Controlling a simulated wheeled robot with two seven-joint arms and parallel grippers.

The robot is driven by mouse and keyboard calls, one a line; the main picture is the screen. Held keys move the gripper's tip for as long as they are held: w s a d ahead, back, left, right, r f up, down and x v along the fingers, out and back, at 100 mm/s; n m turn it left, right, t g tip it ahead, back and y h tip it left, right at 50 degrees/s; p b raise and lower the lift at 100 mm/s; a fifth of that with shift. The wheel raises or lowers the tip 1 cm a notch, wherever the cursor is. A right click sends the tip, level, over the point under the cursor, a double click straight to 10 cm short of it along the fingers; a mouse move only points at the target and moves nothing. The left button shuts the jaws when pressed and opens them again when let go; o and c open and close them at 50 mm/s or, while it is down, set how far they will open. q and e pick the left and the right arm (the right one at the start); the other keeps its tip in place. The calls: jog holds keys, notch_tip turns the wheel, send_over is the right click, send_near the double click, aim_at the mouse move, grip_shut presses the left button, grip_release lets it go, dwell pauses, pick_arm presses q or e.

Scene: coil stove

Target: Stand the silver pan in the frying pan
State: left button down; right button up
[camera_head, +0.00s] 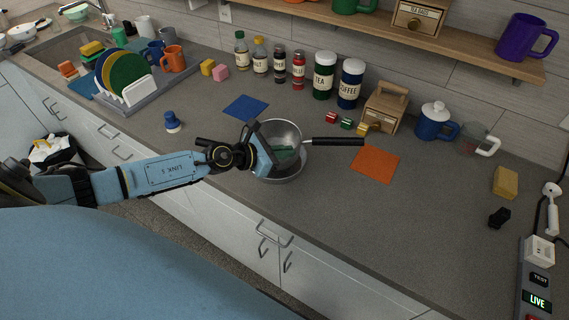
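The silver pan (283,131) is a shiny round pan at the middle of the counter, with a black handle (338,142) pointing right. The frying pan (286,176) shows as a round grey rim just below and in front of it; the two overlap in this view. I cannot tell whether they touch. My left gripper (271,149) is over the left side of the pans, reaching in from the left. It hides their left rims, and its fingertips are not clear enough to show a grip. A dark green patch shows between the pans. My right gripper is not in view.
A blue mat (246,107) and a blue-topped stamp-like object (172,122) lie left of the pans. An orange mat (375,163) lies right. Jars, including a coffee canister (351,83), and a wooden box (385,107) stand behind.

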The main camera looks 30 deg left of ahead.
aim_at(285, 162)
pick_arm(q)
jog(key=shift+f+b, duration=1.3)
jog(key=shift+f, duration=0.4)
jog(key=shift+f+b, duration=0.25)
jog(key=shift+b, duration=0.05)
jog(key=c, duration=2)
grip_release()
jog(key=shift+f, duration=0.15)
jog(key=o, duration=0.4)
